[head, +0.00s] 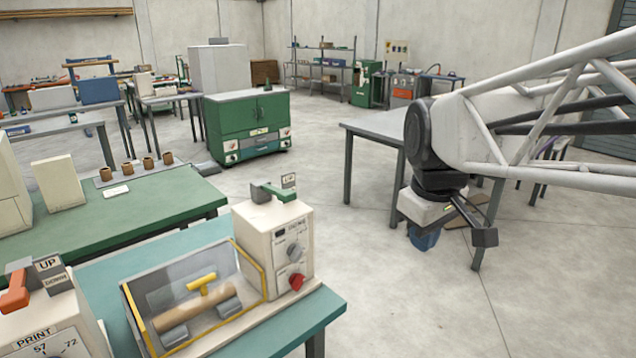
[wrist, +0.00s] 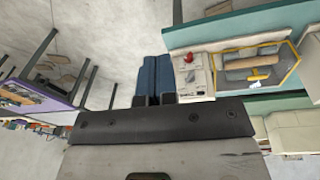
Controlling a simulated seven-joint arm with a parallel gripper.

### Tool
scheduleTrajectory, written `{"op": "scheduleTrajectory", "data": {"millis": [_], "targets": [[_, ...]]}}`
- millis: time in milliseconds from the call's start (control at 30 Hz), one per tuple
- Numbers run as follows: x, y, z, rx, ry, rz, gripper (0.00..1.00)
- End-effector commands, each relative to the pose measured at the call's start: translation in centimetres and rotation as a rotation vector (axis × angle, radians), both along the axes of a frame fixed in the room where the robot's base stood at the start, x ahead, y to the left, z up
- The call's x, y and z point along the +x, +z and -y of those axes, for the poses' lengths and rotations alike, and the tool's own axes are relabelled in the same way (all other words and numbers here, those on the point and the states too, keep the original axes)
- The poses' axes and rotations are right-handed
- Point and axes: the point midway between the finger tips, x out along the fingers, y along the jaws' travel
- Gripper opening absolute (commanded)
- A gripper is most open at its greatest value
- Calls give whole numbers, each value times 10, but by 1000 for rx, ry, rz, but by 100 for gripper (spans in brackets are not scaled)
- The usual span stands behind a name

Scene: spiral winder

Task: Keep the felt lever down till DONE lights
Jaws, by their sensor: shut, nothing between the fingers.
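The winder (head: 275,240) is a cream box with a red knob and a grey knob, on the near teal bench. A green lever (head: 272,193) lies along its top, beside a small sign reading UP (head: 289,181). I cannot confirm that this is the felt lever. No lit DONE lamp can be made out. A brown tube (head: 197,307) with a yellow handle lies in the clear-sided guard left of the box. My gripper (head: 425,241) hangs well right of the winder, apart from it. Its blue fingers (wrist: 154,62) are shut and empty. The winder also shows in the wrist view (wrist: 193,77).
A PRINT machine (head: 45,325) with an orange lever and UP/DOWN sign stands at the lower left. A green bench (head: 120,215) with several small brown rolls is behind. A grey table (head: 375,132) stands behind my arm. Open floor lies between gripper and winder.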

Motion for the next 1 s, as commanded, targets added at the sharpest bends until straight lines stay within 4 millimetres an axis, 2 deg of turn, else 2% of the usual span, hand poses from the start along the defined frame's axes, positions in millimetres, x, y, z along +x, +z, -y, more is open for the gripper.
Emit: {"op": "scheduleTrajectory", "data": {"millis": [33, 500, 1000], "targets": [[11, 5, -5, -6, 45, -7, 0], [100, 46, -59, -59, 482, -73, 0], [188, 74, -131, -96, 947, -142, 0]]}}
